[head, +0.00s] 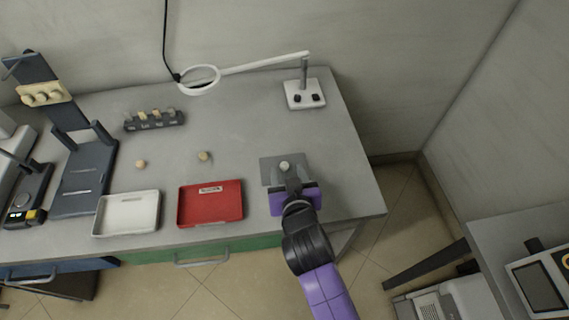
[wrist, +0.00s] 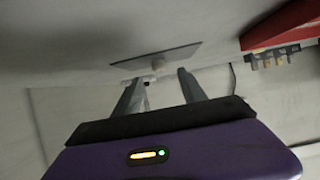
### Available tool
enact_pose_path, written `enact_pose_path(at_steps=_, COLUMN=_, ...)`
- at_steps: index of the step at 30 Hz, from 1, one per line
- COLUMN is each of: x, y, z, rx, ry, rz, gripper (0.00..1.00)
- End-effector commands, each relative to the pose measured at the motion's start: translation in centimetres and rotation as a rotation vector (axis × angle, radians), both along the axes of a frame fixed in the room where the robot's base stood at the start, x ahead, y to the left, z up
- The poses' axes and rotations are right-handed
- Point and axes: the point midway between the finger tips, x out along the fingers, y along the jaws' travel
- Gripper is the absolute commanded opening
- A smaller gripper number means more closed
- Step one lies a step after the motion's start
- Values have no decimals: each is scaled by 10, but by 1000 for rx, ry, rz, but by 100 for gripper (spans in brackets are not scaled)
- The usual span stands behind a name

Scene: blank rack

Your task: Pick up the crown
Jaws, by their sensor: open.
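The crown appears to be the small pale piece (head: 284,165) on a flat grey plate (head: 268,172) at the right of the table. My gripper (head: 288,176) reaches over the plate from the front. In the wrist view its two fingers (wrist: 157,82) are apart, with the pale piece beyond the tips and between them. Nothing is held. Whether the fingertips touch the plate is unclear.
A red tray (head: 239,215) and a white tray (head: 128,231) stand left of my gripper. Two small tan pieces (head: 204,156) (head: 141,164) lie behind them. A dark rack (head: 154,127) holds several blocks. A ring lamp (head: 305,92) stands at the back. The table's right end is bare.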

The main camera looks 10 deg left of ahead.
Motion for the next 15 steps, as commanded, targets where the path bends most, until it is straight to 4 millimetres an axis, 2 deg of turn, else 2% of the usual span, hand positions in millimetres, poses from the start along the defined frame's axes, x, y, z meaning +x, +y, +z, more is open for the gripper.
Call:
enact_pose_path(at_steps=7, x=27, y=8, z=-15, rx=0, ry=0, rz=-1, gripper=49)
enact_pose_path(at_steps=15, x=32, y=10, z=-19, rx=0, ry=0, rz=0, gripper=49)
